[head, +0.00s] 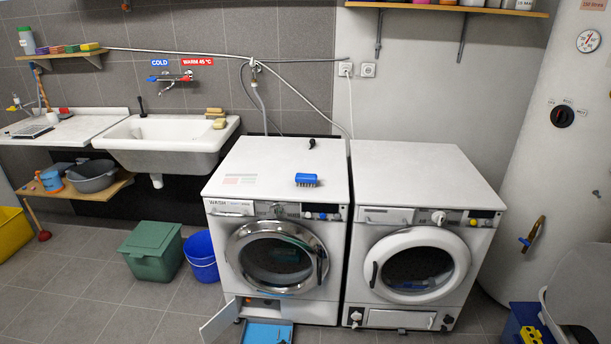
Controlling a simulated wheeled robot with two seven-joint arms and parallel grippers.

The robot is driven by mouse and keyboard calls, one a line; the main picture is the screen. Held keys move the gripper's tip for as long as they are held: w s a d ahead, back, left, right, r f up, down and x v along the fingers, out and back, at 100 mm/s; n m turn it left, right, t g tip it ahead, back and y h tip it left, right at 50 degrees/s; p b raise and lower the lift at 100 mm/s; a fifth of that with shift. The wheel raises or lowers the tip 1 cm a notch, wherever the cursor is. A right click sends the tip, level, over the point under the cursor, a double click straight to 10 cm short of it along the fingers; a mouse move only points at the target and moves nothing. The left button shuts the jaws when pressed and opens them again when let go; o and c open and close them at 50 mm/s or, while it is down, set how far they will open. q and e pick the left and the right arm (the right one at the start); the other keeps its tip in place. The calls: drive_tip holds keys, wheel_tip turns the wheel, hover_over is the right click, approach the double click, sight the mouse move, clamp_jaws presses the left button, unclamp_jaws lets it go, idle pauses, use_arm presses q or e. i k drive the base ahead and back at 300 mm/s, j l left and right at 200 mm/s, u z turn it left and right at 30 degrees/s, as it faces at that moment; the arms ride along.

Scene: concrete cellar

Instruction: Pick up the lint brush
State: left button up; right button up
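A blue brush (306,178) with dark bristles along its lower edge lies on top of the left washing machine (255,190), right of the middle of its lid. It looks like the lint brush. Nothing touches or covers it. Neither of my grippers shows in the head view.
A small black object (312,143) lies near the back of the same lid. The right machine's top (400,165) is bare. A small flap (220,322) stands open at the left machine's foot, beside a blue tray (267,334). A green bin (152,250) and blue bucket (201,256) stand left.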

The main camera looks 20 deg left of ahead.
sight(300, 178)
drive_tip(key=i+l+u, duration=0.1)
drive_tip(key=i+u, duration=0.15)
drive_tip(key=i, duration=1.15)
